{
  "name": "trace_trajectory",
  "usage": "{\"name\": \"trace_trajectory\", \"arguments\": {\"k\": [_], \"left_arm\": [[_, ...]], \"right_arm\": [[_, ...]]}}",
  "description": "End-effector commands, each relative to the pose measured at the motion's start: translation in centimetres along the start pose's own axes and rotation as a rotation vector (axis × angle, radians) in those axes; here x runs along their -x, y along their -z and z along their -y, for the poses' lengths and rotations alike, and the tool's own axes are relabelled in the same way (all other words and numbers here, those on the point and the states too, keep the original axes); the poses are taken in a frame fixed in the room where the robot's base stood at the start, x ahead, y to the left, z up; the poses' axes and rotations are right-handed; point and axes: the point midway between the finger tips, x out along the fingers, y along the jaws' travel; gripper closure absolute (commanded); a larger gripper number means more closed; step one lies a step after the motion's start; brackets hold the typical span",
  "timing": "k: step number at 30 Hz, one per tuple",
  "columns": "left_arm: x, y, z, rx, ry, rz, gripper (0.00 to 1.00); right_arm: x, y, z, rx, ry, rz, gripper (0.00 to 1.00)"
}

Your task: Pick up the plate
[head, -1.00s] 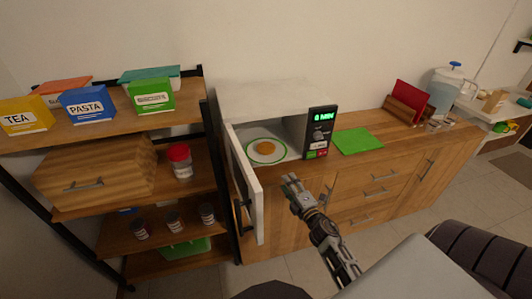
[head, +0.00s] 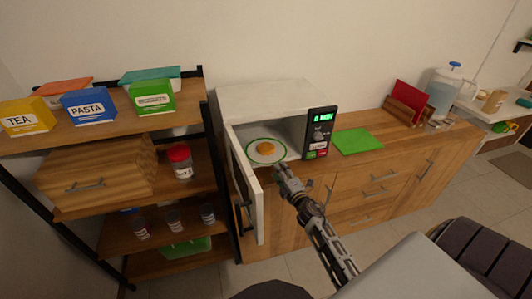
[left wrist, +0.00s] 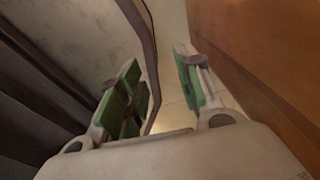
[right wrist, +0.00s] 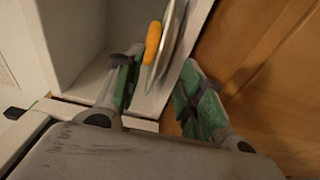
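The plate (head: 254,153) is white with a green rim and carries an orange-yellow food piece (head: 266,148). It lies inside the open microwave (head: 265,98). My right gripper (head: 278,168) is at the front edge of the microwave opening, by the plate's near edge. In the right wrist view the plate (right wrist: 166,45) appears edge-on, ahead of and between the spread fingers; I see no grip on it. My left gripper (left wrist: 158,62) is open and empty in the left wrist view, and is not in the head view.
The microwave door (head: 247,195) stands open to the left of my right gripper. A green mat (head: 358,141) lies on the wooden counter right of the microwave. A shelf (head: 120,230) with boxes and jars stands at the left.

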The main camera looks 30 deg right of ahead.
Motion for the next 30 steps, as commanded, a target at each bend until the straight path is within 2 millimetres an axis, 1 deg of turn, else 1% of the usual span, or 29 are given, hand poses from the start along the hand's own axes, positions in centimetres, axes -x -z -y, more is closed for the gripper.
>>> {"name": "trace_trajectory", "arguments": {"k": [1,5,20,30], "left_arm": [[0.1,0.0,-0.1,0.000,-0.001,0.000,0.65],[0.1,0.0,-0.2,0.000,-0.002,0.000,0.65],[0.1,-0.1,-0.2,0.000,-0.003,0.001,0.65],[0.4,-0.1,-0.3,0.001,-0.004,0.001,0.65]], "right_arm": [[-0.4,0.0,-0.1,0.000,-0.001,0.000,0.61],[-0.8,0.0,0.0,0.001,0.000,0.000,0.61],[-1.1,0.0,0.0,0.000,0.000,0.000,0.61],[-3.3,0.2,0.1,-0.001,0.000,0.001,0.61]]}}
